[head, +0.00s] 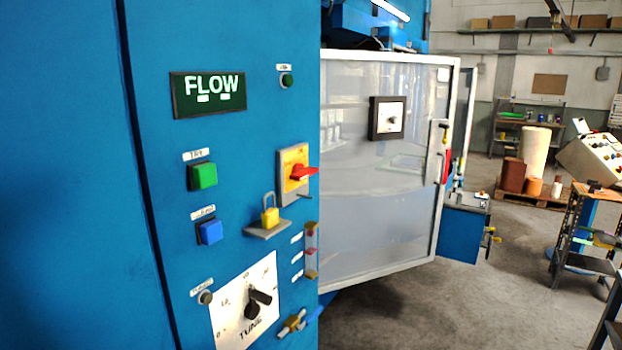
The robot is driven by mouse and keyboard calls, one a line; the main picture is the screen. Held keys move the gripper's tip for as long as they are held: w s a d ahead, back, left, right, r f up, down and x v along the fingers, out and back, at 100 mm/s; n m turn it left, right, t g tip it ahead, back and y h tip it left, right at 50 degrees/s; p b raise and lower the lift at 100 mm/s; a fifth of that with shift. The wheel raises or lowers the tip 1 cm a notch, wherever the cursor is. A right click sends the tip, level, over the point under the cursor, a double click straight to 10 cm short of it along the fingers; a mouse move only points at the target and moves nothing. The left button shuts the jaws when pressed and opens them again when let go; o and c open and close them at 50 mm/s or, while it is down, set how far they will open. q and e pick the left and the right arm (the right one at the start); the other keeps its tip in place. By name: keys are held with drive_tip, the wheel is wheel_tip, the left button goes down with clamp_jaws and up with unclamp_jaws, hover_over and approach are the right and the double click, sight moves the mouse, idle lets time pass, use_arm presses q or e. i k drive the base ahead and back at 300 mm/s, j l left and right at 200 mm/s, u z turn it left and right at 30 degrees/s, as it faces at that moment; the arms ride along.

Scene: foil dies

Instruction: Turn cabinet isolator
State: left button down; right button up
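A red rotary handle (302,173) sits on a yellow plate (290,160) on the blue cabinet front (240,140), in the head view. It looks like the isolator. The handle lies roughly level, its end sticking out to the right. A yellow padlock (270,217) with its shackle up stands on a small grey ledge (268,231) just below, apart from the handle. Neither of my grippers is in view.
The panel also carries a FLOW display (209,111), a green button (203,176), a blue button (209,232) and a TUNE dial (255,299). A clear-panelled door (365,200) with a white frame stands to the right. Open floor (400,310) lies below it.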

sight(298, 172)
drive_tip(key=i+l+u, duration=0.1)
drive_tip(key=u, duration=0.8)
drive_tip(key=i+l+u, duration=0.1)
drive_tip(key=l+u, duration=0.4)
drive_tip(key=l, duration=0.2)
drive_tip(key=l+u, duration=0.45)
drive_tip(key=l, duration=0.25)
drive_tip(key=l+u, duration=0.1)
drive_tip(key=l, duration=0.85)
drive_tip(key=k+l, duration=0.15)
drive_tip(key=l, duration=0.75)
drive_tip(key=u, duration=0.05)
